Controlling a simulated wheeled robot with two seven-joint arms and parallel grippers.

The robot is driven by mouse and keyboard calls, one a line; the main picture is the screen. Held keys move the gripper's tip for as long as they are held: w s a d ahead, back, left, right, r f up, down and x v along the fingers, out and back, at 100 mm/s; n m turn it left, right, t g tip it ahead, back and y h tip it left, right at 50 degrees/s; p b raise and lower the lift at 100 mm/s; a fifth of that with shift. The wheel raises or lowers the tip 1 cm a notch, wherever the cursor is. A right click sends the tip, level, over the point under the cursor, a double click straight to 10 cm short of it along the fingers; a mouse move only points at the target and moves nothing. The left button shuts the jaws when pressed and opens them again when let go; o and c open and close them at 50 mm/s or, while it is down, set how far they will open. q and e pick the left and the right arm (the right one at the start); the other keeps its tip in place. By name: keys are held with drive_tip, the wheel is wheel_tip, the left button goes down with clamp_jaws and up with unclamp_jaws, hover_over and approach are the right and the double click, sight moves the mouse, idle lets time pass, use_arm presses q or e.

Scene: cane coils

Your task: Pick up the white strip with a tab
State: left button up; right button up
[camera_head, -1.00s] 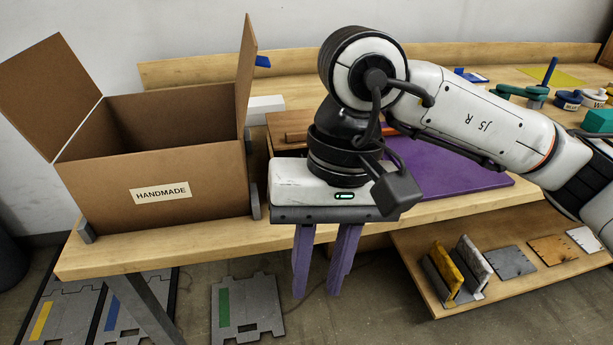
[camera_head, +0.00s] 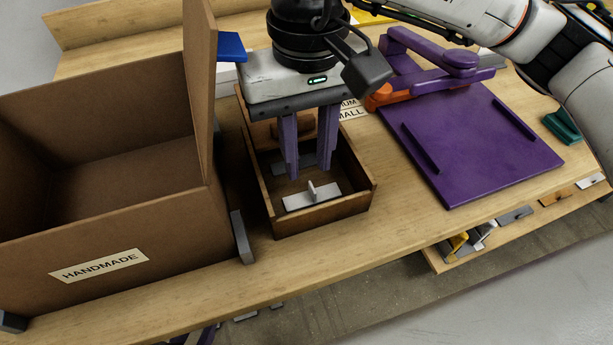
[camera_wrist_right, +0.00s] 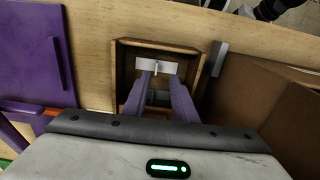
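The white strip (camera_head: 312,196) lies flat in a small open wooden box (camera_head: 322,220), with its tab standing up at the middle. It also shows in the right wrist view (camera_wrist_right: 143,66), near the far wall of the box. My right gripper (camera_head: 307,175) points down into the box with its two purple fingers apart and nothing held. In the right wrist view its fingertips (camera_wrist_right: 158,74) appear on either side of the tab. I cannot tell their exact height above the strip. My left gripper is not in view.
A tall cardboard box (camera_head: 150,235) marked HANDMADE stands left of the wooden box, its raised flap close to my gripper. A purple board (camera_head: 480,150) with raised bars lies to the right. A grey piece (camera_head: 241,238) stands between the boxes. The table's front edge is near.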

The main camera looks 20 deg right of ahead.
sight(313, 188)
drive_tip(key=shift+s+f, duration=0.15)
drive_tip(key=shift+f, duration=0.4)
drive_tip(key=f, duration=0.5)
drive_tip(key=shift+d+f+p, duration=0.15)
drive_tip(key=shift+d+p, duration=0.15)
drive_tip(key=shift+d, duration=0.1)
drive_tip(key=shift+c, duration=0.3)
clamp_jaws()
